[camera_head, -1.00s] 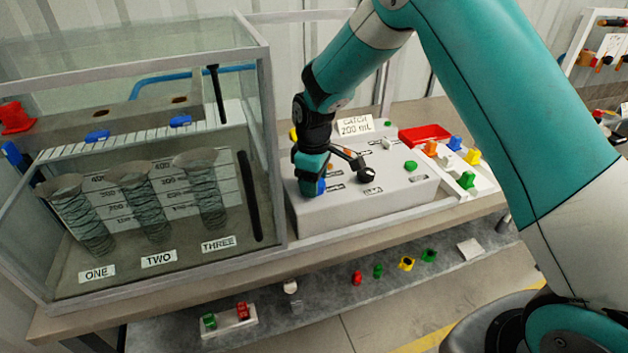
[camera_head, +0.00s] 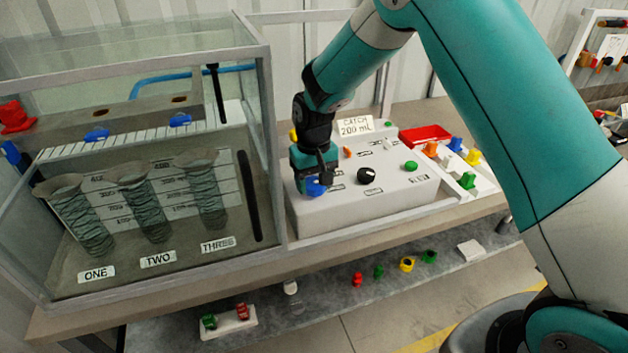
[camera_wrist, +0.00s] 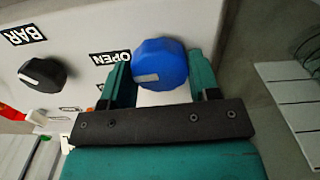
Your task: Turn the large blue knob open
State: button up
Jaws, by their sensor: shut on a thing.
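The large blue knob (camera_head: 314,187) is on the left end of the grey control box (camera_head: 372,204), partly hidden by my gripper in the head view. In the wrist view the blue knob (camera_wrist: 160,64) sits between my gripper's two teal fingers, with a light mark on its face. My gripper (camera_wrist: 160,78) is shut on the knob, a finger on each side. An OPEN label (camera_wrist: 110,57) lies just left of the knob in the wrist view. In the head view my gripper (camera_head: 316,172) comes down on the knob from above.
A black knob (camera_head: 367,176) and a green knob (camera_head: 411,166) stand on the same box to the right. A glass tank (camera_head: 262,140) with several ribbed cylinders stands close on the left.

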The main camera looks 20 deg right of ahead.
aim_at(314, 182)
jog(key=shift+r+m, duration=0.1)
jog(key=shift+m, duration=0.4)
jog(key=o, duration=0.9)
notch_tip(314, 182, up, 17)
jog(key=shift+r+b, duration=0.15)
jog(key=shift+b, duration=1)
